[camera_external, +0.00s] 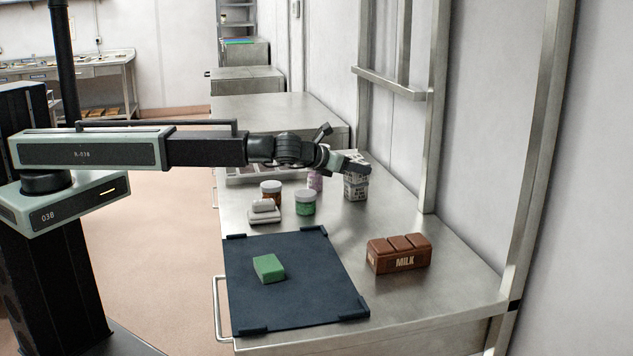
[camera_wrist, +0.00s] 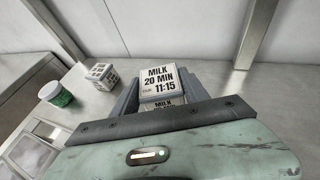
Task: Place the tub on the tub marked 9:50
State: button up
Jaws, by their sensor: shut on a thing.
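My gripper (camera_external: 357,167) is shut on a small white tub (camera_wrist: 158,80), whose top label reads "MILK 20 MIN 11:15" in the wrist view. In the external view the held tub is mostly hidden behind the gripper. A second white tub (camera_external: 355,188) with dark print stands on the steel bench, below the gripper in the external view. It also shows in the wrist view (camera_wrist: 102,74), to the left of the held tub and apart from it in the picture. Its print is too small to read, so I cannot tell whether it says 9:50.
A green jar (camera_external: 305,203), an orange-brown jar (camera_external: 271,190) and a grey stacked item (camera_external: 264,212) stand left of the second tub. A brown MILK block (camera_external: 398,254) and a dark mat (camera_external: 310,300) bearing a green block (camera_external: 268,268) lie nearer. A wall is behind.

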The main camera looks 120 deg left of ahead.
jog(key=o, duration=1.5)
jog(key=shift+c, duration=0.2)
jog(key=shift+r, duration=0.15)
jog(key=p+v, duration=0.4)
jog(key=v, duration=0.8)
jog(key=shift+p, duration=0.3)
jog(key=shift+w, duration=0.1)
